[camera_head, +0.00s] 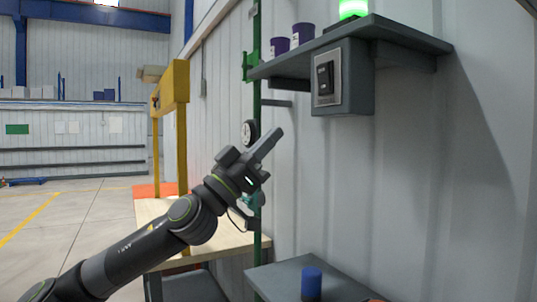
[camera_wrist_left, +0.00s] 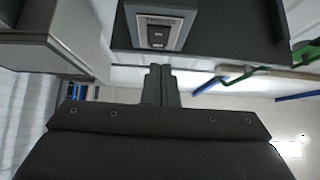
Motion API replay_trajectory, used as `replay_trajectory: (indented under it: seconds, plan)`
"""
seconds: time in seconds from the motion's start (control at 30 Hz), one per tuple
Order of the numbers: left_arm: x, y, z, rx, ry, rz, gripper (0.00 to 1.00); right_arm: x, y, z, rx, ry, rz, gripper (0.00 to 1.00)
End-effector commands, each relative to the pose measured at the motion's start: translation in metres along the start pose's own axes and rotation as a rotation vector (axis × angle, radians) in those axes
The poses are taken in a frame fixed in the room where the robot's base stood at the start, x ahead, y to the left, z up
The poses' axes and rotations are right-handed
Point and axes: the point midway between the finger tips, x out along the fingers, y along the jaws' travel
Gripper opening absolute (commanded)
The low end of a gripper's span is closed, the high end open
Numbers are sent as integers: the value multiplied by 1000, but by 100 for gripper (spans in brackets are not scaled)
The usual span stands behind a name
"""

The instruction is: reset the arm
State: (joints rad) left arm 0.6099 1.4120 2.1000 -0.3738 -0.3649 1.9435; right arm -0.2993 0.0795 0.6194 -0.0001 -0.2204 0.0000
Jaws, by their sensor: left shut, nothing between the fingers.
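My left gripper (camera_head: 274,138) is raised in the middle of the head view, shut and empty, its fingers pointing up and to the right. It is below and left of a grey switch box (camera_head: 343,78) under a wall shelf, and apart from it. In the left wrist view the shut fingers (camera_wrist_left: 160,72) point toward the switch box's panel (camera_wrist_left: 158,33). My right gripper does not show.
The grey shelf (camera_head: 400,35) holds purple cups (camera_head: 302,34) and a lit green lamp (camera_head: 353,9). A blue cylinder (camera_head: 311,283) stands on a lower grey table (camera_head: 275,277). A green pole (camera_head: 257,110), a yellow frame (camera_head: 182,80) and a wooden bench (camera_head: 153,211) stand nearby. Open floor lies left.

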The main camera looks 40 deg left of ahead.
Motion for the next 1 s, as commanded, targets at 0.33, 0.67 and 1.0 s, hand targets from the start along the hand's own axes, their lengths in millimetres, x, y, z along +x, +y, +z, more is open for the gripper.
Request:
replay_trajectory:
  seconds: [0.33, 0.67, 1.0]
  plan:
    - [-1, 0, 0, -1, 0, 0, 0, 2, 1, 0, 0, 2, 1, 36]
    - [-1, 0, 0, -1, 0, -1, 0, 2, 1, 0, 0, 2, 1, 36]
    - [-30, -110, 97, 39, -129, -252, 0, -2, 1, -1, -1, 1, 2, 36]
